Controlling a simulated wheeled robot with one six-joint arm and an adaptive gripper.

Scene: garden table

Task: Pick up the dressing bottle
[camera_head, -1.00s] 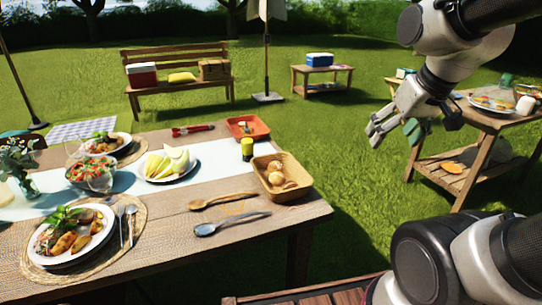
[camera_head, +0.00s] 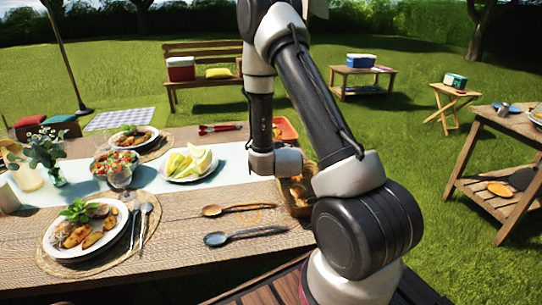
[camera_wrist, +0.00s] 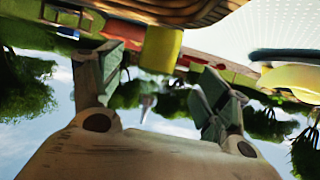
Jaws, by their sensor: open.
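A yellow bottle (camera_wrist: 160,48), which looks like the dressing bottle, shows in the upside-down wrist view, near the top between my two fingers. In the head view it is hidden behind my arm. My gripper (camera_wrist: 157,85) is open, with its fingers spread to either side of the bottle in the picture and nothing held. I cannot tell how far the bottle is from the fingertips. In the head view my wrist is over the right part of the table (camera_head: 185,240), and the fingers are hidden.
The bread basket (camera_head: 290,202) is partly behind my arm, and its wicker edge (camera_wrist: 190,12) shows close in the wrist view. The red tray (camera_head: 285,129) and melon plate (camera_head: 189,164) are nearby. Two spoons (camera_head: 240,208) (camera_head: 245,235) lie in front.

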